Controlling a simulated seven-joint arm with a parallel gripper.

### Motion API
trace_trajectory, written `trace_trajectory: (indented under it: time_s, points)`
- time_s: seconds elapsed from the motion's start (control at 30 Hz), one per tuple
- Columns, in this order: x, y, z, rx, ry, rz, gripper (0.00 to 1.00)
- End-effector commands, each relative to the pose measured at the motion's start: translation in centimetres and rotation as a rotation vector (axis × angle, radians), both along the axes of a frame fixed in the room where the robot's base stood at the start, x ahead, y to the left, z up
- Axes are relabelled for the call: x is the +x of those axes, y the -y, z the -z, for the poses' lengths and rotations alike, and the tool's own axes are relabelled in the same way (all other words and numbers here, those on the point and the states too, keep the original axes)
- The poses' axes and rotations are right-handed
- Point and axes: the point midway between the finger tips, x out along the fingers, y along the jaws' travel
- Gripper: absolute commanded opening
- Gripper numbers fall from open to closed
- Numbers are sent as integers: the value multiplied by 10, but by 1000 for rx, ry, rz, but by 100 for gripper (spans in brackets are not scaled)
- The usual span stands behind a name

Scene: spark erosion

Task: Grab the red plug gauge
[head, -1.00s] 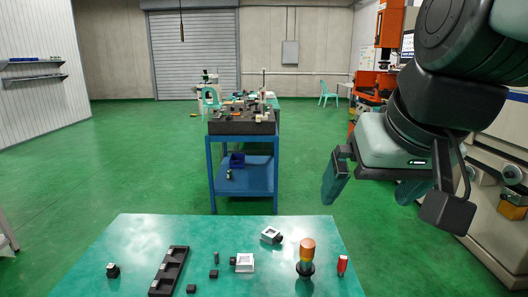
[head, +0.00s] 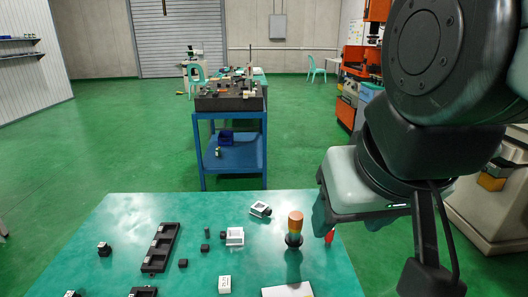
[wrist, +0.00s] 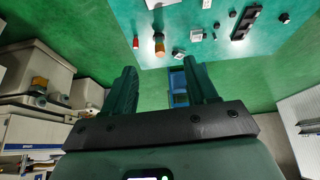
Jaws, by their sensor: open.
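The red plug gauge (head: 330,236) stands at the right edge of the green table, partly hidden behind my gripper in the head view. In the wrist view the red plug gauge (wrist: 136,42) shows whole, beyond the fingertips. My gripper (head: 319,215) is above and near the table's right edge, with one finger showing in the head view. In the wrist view my gripper (wrist: 160,72) has its two fingers wide apart with nothing between them.
A small signal lamp (head: 294,228) stands just left of the gauge. White blocks (head: 234,236), small black pieces and a black slotted rack (head: 160,247) lie further left on the table (head: 110,215). A blue cart (head: 236,150) stands behind.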

Motion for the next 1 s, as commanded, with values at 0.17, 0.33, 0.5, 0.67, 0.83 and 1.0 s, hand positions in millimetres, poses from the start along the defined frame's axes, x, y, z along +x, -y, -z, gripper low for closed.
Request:
trace_trajectory:
  time_s: [0.17,0.33,0.5,0.67,0.83,1.0]
  points:
    - [16,17,12,-92,-102,-18,57]
    - [50,54,38,-308,-295,-76,57]
    - [89,92,64,-560,-481,-159,57]
    - [129,122,91,-817,-636,-263,57]
    - [178,145,121,-1109,-773,-406,57]
    - [230,154,158,-1416,-873,-587,57]
